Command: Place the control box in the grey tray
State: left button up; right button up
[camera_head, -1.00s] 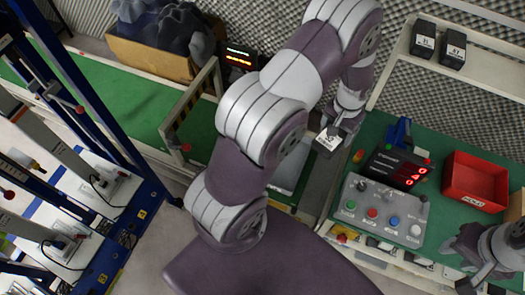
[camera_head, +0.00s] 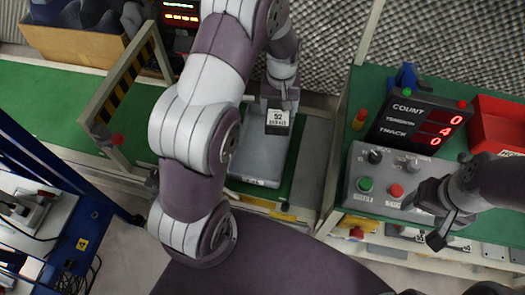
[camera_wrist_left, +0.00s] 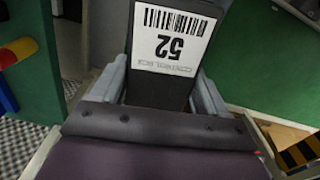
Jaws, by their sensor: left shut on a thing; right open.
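The control box (camera_head: 278,119) is small and dark, with a white label reading 52. My left gripper (camera_head: 279,104) is shut on it. In the left wrist view the box (camera_wrist_left: 165,88) sits between the two grey fingers, its label facing the camera. The grey tray (camera_head: 257,165) lies on the green surface in the middle of the head view. The box overlaps the tray's upper right part in that view and appears held above it; the exact height is unclear. My left arm covers part of the tray's left side. My right gripper (camera_head: 440,216) is open and empty by the button panel.
A red bin (camera_head: 497,125) is at the far right. A striped barrier (camera_head: 130,85) and a cardboard box (camera_head: 75,40) are at the left.

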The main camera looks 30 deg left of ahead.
aim_at(261, 154)
pick_arm(q)
jog(key=a+f+n+b, duration=0.1)
jog(key=f+b, duration=0.3)
jog(key=f, duration=0.4)
jog(key=s+a+f+n+b, duration=0.1)
jog(key=f+n+b, duration=0.3)
jog(key=f, duration=0.5)
jog(key=a+f+n+b, duration=0.2)
jog(key=a+f+b, duration=0.1)
jog(key=f, duration=0.5)
jog(key=shift+s+f+b, duration=0.15)
jog(key=shift+f+b, duration=0.05)
jog(key=shift+b, duration=0.2)
pick_arm(e)
notch_tip(261, 154, down, 17)
jog(key=shift+f, duration=0.2)
